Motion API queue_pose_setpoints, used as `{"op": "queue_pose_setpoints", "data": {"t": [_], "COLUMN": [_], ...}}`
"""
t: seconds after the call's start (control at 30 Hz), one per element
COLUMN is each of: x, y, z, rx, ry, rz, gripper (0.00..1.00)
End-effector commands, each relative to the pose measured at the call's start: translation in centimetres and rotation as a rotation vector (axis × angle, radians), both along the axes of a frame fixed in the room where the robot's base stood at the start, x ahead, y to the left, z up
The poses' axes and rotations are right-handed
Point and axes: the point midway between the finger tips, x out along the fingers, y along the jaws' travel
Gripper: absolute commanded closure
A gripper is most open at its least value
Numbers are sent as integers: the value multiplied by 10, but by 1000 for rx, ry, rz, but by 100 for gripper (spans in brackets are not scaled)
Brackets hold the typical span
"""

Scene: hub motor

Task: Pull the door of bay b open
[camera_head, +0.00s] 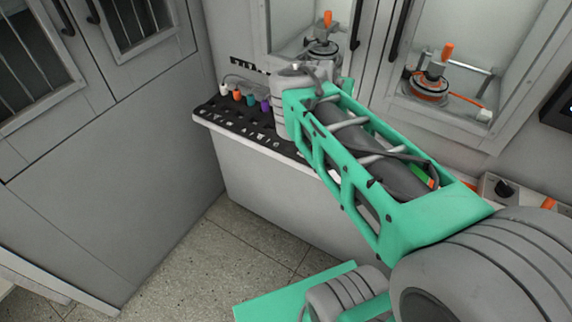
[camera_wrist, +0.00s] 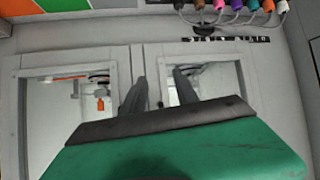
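Two glazed, grey-framed bay doors stand side by side: the left door (camera_head: 257,25) and the right door (camera_head: 480,130) in the head view. I cannot read a letter on either. A dark upright handle (camera_head: 401,30) is on the right door, and another dark handle (camera_head: 357,24) is near the seam. In the wrist view the two doors appear as a left pane (camera_wrist: 60,125) and a right pane (camera_wrist: 215,85). My gripper (camera_wrist: 160,74) has two dark fingers spread apart in front of the frames between the panes, with nothing seen between them. My arm mostly hides it in the head view.
A black connector shelf (camera_head: 235,118) with coloured plugs juts out below the doors. A motor unit (camera_head: 322,48) is behind the left pane and another (camera_head: 430,85) behind the right. Grey cabinets (camera_head: 100,150) stand left. The speckled floor (camera_head: 215,255) is clear.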

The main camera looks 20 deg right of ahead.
Motion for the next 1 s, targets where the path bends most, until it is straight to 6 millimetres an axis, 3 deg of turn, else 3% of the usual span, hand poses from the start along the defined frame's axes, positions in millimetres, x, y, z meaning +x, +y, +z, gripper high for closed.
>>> {"op": "queue_pose_setpoints", "data": {"t": [0.37,0.7,1.0], "x": [-35,-84,-125], "y": [70,127,162], "z": [-39,-65,-79], "rx": [138,226,271], "ry": [223,421,559], "rz": [218,418,560], "gripper": [64,64,64]}}
